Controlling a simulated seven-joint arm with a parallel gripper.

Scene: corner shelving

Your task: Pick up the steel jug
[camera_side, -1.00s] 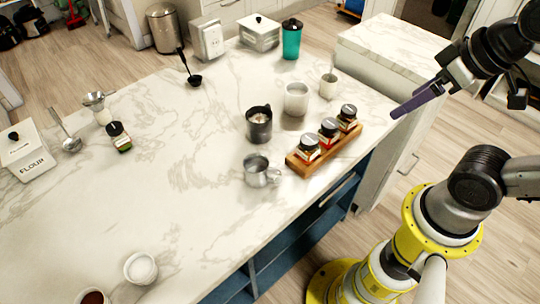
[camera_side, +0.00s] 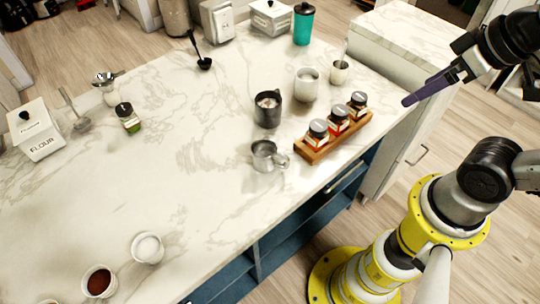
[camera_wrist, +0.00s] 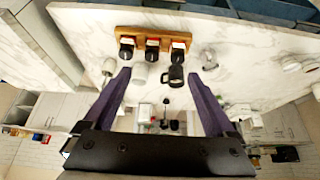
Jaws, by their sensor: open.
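The steel jug (camera_side: 264,156) is a small shiny metal jug with a handle, upright on the marble counter, in front of a dark mug (camera_side: 267,112). My gripper (camera_side: 408,99) is off the counter's right edge in the side view, well apart from the jug. In the wrist view my gripper (camera_wrist: 158,75) has its two purple fingers spread wide, with nothing held between them.
A wooden rack (camera_side: 330,144) with three jars stands right of the jug. A white cup (camera_side: 306,86) and a small cup with a spoon (camera_side: 340,72) stand behind it. The counter (camera_side: 190,200) is clear left of the jug.

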